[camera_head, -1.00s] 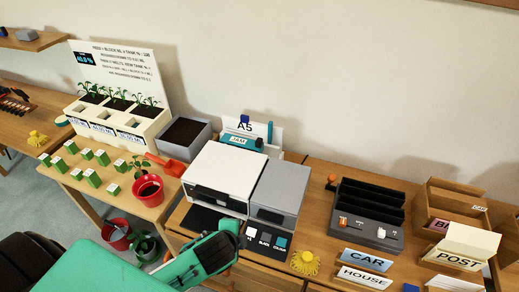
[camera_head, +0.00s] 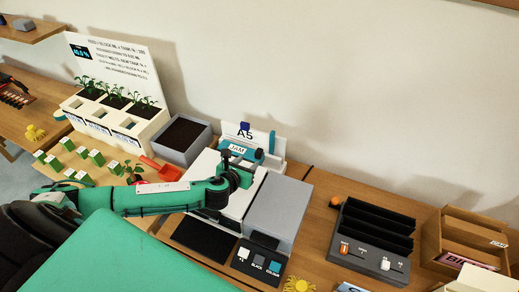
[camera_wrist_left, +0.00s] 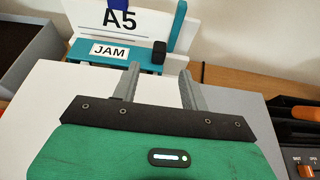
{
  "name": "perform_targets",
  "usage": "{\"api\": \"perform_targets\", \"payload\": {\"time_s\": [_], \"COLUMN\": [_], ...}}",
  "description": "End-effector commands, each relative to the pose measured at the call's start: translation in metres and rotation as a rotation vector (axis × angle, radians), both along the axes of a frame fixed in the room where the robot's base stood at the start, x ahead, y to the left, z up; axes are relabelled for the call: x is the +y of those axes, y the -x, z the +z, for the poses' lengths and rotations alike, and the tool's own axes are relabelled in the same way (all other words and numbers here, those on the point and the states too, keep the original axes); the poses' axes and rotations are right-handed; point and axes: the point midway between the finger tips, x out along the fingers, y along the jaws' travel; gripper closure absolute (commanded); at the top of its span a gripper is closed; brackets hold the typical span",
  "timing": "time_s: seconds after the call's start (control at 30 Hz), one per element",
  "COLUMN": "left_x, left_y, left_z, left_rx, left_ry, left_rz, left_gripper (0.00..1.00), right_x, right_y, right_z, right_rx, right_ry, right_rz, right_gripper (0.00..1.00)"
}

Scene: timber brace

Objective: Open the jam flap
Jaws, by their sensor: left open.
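The jam flap (camera_head: 237,149) is a teal panel with a white JAM label at the back of the white printer (camera_head: 258,180), below the A5 sign. It also shows in the left wrist view (camera_wrist_left: 90,51), with a small black knob (camera_wrist_left: 159,51) at its right end. My left gripper (camera_head: 243,166) is above the printer top, in front of the flap. In the left wrist view its two fingers (camera_wrist_left: 160,72) are apart and empty. The knob appears just beyond the gap between the fingertips; I cannot tell whether they touch it. My right gripper is not in view.
A grey unit (camera_head: 278,209) adjoins the printer's right side. A dark soil box (camera_head: 183,137) stands left of the flap. Seedlings and a planter are further left. A black slotted rack (camera_head: 372,235) and wooden boxes stand at the right.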

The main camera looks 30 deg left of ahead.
Motion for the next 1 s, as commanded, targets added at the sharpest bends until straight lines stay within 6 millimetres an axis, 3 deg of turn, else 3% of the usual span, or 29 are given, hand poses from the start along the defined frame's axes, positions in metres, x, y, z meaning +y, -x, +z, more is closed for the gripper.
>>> {"api": "perform_targets", "payload": {"time_s": [0.07,0.17,0.4,0.5,0.7,1.0], "left_x": [0.0,0.001,0.004,0.004,0.005,0.005], "left_y": [-0.014,-0.029,-0.064,-0.077,-0.094,-0.1], "left_z": [-0.003,-0.01,-0.025,-0.03,-0.038,-0.042], "left_rx": [-0.001,0.0,0.001,0.0,0.0,0.001], "left_ry": [0.001,0.002,0.003,0.003,0.003,0.004], "left_rz": [0.002,0.002,0.004,0.003,0.003,0.002], "left_gripper": [0.55,0.55,0.55,0.55,0.55,0.55], "right_x": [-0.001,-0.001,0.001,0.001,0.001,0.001], "right_y": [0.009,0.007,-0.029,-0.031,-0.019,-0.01], "right_z": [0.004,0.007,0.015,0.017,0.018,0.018], "right_rx": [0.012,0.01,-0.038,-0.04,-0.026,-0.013], "right_ry": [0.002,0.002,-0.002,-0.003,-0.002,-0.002], "right_rz": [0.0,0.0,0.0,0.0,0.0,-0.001], "right_gripper": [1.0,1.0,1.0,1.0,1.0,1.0]}}
